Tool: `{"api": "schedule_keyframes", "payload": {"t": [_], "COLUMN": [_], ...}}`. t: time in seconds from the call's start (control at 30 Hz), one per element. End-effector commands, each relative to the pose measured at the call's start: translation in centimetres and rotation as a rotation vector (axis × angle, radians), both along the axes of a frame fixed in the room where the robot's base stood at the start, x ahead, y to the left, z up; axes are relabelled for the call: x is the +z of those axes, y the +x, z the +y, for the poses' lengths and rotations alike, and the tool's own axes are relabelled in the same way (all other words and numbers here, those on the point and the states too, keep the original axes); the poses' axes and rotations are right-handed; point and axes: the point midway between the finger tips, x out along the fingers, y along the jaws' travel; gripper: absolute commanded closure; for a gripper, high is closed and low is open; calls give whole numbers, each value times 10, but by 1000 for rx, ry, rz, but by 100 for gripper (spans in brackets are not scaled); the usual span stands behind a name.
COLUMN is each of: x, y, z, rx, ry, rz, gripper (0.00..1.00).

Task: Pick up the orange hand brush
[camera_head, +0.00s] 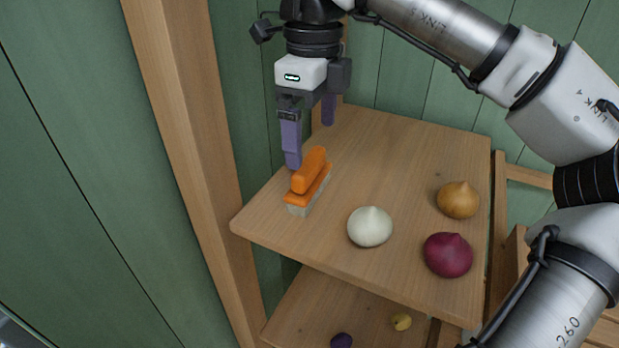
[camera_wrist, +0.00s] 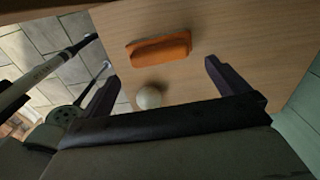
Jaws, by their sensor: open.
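The orange hand brush (camera_head: 309,180) lies on the wooden shelf top near its left edge, orange handle up and pale bristles down. My gripper (camera_head: 311,138) is above the shelf, just behind and above the brush, with its two purple fingers apart and nothing between them. In the wrist view the brush (camera_wrist: 160,49) shows whole, beyond the tips of my open gripper (camera_wrist: 160,72) and apart from them. No finger touches the brush.
On the same shelf top (camera_head: 385,135) are a white bulb (camera_head: 369,227), a tan bulb (camera_head: 458,200) and a dark red bulb (camera_head: 448,255), all right of the brush. A wooden post (camera_head: 185,150) stands close at left. A lower shelf holds small purple and yellow items.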

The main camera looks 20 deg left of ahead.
Motion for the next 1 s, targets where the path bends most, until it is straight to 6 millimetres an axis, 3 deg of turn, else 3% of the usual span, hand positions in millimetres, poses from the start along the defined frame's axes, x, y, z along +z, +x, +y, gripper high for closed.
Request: {"api": "schedule_keyframes", "payload": {"t": [0.23, 0.5, 0.8, 1.0], "x": [-19, -56, -62, -62], "y": [-1, -1, -1, -1], "z": [1, 4, 4, 4], "rx": [1, 0, 0, 0], "ry": [0, 0, 1, 1], "rz": [2, 1, -1, -1], "gripper": [0, 0, 0, 26]}}
